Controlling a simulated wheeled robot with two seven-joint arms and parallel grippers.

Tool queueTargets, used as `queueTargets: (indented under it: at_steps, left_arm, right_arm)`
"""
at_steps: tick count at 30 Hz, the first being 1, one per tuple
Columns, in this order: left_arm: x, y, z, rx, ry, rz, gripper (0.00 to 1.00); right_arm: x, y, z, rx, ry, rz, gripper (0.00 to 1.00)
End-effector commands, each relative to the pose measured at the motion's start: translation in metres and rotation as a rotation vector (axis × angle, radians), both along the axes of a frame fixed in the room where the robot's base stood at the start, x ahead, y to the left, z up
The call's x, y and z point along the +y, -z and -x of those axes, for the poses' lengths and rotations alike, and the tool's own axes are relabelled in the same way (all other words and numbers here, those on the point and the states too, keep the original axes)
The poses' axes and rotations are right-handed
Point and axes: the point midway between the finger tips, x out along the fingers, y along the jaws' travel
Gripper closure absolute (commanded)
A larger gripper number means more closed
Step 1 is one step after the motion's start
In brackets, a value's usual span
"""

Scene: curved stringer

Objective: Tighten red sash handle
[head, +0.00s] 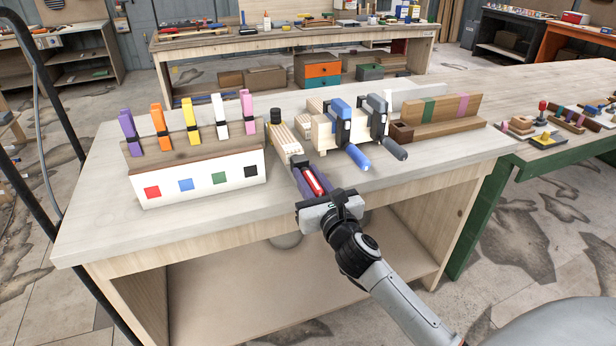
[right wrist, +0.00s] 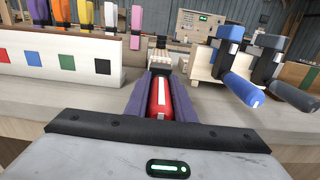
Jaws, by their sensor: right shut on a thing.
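The red sash handle (head: 314,181) points toward me at the front edge of the workbench, in line with a pale laminated wooden piece (head: 286,140). In the right wrist view the red handle (right wrist: 159,98) has a white stripe and lies between the purple-grey fingers of my right gripper (right wrist: 160,88). My right gripper (head: 311,180) is shut on the handle, a finger on each side. The clamp's far parts are partly hidden behind the handle and fingers. My left gripper is not in view.
Right of the handle are a blue-handled clamp (head: 350,135) and a grey-handled clamp (head: 379,125). Left stands a white board with colored squares (head: 200,179), with colored spring clamps on a wooden strip (head: 195,150) behind it. The bench's front left corner is clear.

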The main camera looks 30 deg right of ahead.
Motion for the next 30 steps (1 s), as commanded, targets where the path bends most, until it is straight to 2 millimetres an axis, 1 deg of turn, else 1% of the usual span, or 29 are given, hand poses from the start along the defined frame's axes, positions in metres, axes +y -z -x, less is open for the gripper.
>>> queueTargets:
  at_steps: [10, 11, 13, 14, 23, 26, 30]
  left_arm:
    - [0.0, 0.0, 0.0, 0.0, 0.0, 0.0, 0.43]
    - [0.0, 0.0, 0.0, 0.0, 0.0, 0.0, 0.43]
    - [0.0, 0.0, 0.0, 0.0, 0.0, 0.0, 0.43]
    - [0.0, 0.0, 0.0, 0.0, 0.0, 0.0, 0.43]
    - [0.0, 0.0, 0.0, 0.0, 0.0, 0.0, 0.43]
    - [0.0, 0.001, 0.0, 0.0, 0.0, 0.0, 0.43]
    - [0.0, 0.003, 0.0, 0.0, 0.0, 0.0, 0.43]
  right_arm:
    - [0.001, 0.001, 0.0, 0.001, -0.001, -0.008, 1.0]
    - [0.001, 0.001, 0.0, 0.001, -0.001, -0.008, 0.73]
    - [0.001, 0.001, 0.0, 0.001, -0.001, -0.008, 0.61]
    - [0.001, 0.001, 0.0, 0.001, 0.0, -0.008, 0.59]
    - [0.001, 0.001, 0.002, 0.0, 0.0, -0.004, 0.59]
    - [0.003, 0.002, 0.01, 0.002, 0.0, -0.005, 0.59]
    - [0.008, 0.003, 0.034, 0.003, 0.0, -0.004, 0.59]
